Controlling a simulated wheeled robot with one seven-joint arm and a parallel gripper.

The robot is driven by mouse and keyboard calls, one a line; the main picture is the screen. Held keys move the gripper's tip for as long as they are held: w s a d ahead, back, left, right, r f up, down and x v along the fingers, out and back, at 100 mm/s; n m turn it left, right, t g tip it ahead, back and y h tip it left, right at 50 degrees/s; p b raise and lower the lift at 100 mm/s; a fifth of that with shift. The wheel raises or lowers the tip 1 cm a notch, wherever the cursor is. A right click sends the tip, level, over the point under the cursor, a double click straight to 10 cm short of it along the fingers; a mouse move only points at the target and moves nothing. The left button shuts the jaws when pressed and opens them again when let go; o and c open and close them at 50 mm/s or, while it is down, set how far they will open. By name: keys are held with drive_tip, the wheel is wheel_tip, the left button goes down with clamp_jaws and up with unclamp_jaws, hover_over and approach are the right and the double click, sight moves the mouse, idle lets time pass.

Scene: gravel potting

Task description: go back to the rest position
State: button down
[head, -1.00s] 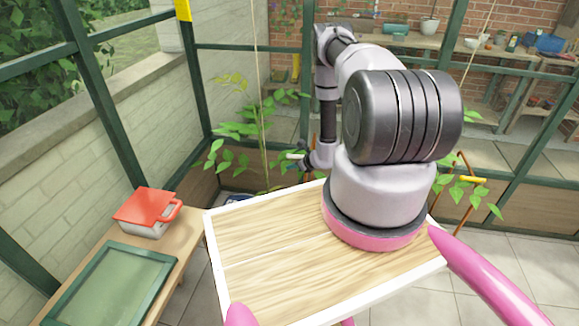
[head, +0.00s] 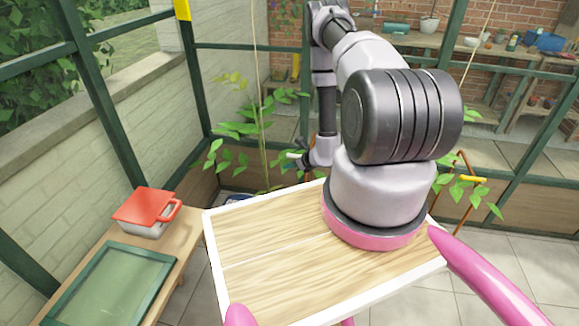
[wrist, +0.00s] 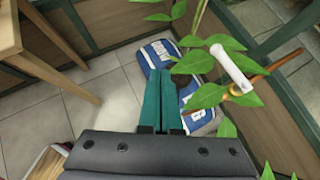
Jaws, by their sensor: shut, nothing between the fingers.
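My gripper (wrist: 162,103) shows in the wrist view as two teal fingers side by side, shut and empty. In the head view my gripper (head: 298,158) is small, at the end of my arm beyond the far edge of my wooden deck, and its fingers are hard to make out. The fingers point over the floor toward blue and white bags (wrist: 196,95) against a wooden planter wall. Whether the fingers touch anything below cannot be told, but they appear apart from the bags.
A leafy plant (wrist: 205,62) with a white tube (wrist: 231,68) stands close right of the fingers. A wooden table (head: 188,243) at left carries a red-lidded box (head: 147,210) and a green-framed panel (head: 112,284).

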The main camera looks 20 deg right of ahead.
drive_tip(key=w+a+r+n+g+y, duration=0.1)
drive_tip(key=w+a+r+n+y, duration=0.2)
drive_tip(key=r, duration=0.7)
drive_tip(key=a+r+n+y, duration=0.1)
drive_tip(key=a+r+n, duration=0.25)
drive_tip(key=r, duration=0.65)
drive_tip(key=w+a+r+n+g+y, duration=0.1)
drive_tip(key=w+a+r+n+y, duration=0.2)
drive_tip(key=r, duration=0.7)
drive_tip(key=s+a+r+n+g, duration=0.1)
drive_tip(key=s+a+r+n, duration=0.15)
drive_tip(key=r, duration=0.25)
drive_tip(key=s+a+r+n+g+h, duration=0.1)
drive_tip(key=s+r+n, duration=0.15)
drive_tip(key=r, duration=0.25)
drive_tip(key=s+a+r+n+g, duration=0.1)
drive_tip(key=s+a+r, duration=0.1)
drive_tip(key=s+r, duration=0.2)
drive_tip(key=s+d+r+n+t+h, duration=0.1)
drive_tip(key=s+d+r+n+h, duration=0.1)
drive_tip(key=s+r, duration=0.4)
drive_tip(key=s+d+r+n+t+h, duration=0.1)
drive_tip(key=s+d+r+n+h, duration=0.1)
drive_tip(key=s+r+n, duration=0.3)
drive_tip(key=s+d+r+n+t+h, duration=0.1)
drive_tip(key=s+d+r+n+h, duration=0.1)
drive_tip(key=s+r+n+h, duration=0.2)
drive_tip(key=shift+s+d+r, duration=0.25)
drive_tip(key=shift+s+r, duration=1.3)
drive_tip(key=shift+s, duration=2.4)
